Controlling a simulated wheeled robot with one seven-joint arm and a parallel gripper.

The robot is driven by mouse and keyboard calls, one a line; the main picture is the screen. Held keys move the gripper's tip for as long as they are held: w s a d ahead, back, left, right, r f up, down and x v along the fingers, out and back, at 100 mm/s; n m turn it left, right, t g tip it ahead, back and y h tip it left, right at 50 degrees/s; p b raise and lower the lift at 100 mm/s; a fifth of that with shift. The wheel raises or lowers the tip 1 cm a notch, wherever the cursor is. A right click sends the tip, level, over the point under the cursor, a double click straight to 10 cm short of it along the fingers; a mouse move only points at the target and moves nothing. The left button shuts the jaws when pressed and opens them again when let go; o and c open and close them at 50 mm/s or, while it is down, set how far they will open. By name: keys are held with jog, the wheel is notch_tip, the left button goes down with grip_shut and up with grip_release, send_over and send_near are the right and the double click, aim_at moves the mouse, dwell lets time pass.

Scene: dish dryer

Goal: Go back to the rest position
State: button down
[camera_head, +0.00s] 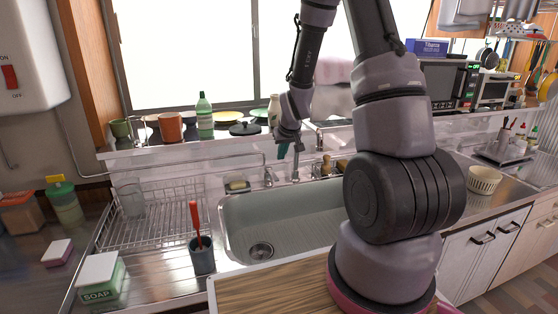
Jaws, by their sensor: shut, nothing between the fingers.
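My gripper (285,150) hangs at the end of my folded arm, above the back part of the sink (315,222) in the picture. It is small here and partly merges with the tap (295,172) behind it. Its fingers are shut and I see nothing held. The upper arm stands upright at right of centre and hides part of the sink and counter. The wire dish rack (160,237) is at the left, apart from the gripper, with a clear glass (131,201) in it.
A dark cup (202,258) with a red-handled tool stands left of the sink. A soap box (101,280) is at the front left. A green bottle (204,117) and pots line the window ledge. A wooden board (265,288) lies in front. A white basket (483,180) is at right.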

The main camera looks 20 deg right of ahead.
jog(key=s+a+r+m, duration=0.1)
jog(key=s+r, duration=0.4)
jog(key=r, duration=0.5)
jog(key=s+a+r+m, duration=0.1)
jog(key=s+r, duration=0.4)
jog(key=r, duration=0.5)
jog(key=s+a+r+m+y, duration=0.1)
jog(key=s+r, duration=0.4)
jog(key=s, duration=0.3)
jog(key=s+r+m+t+y, duration=0.1)
jog(key=s+r, duration=0.4)
jog(key=s, duration=0.4)
jog(key=shift+s+a, duration=0.25)
jog(key=shift+a, duration=0.15)
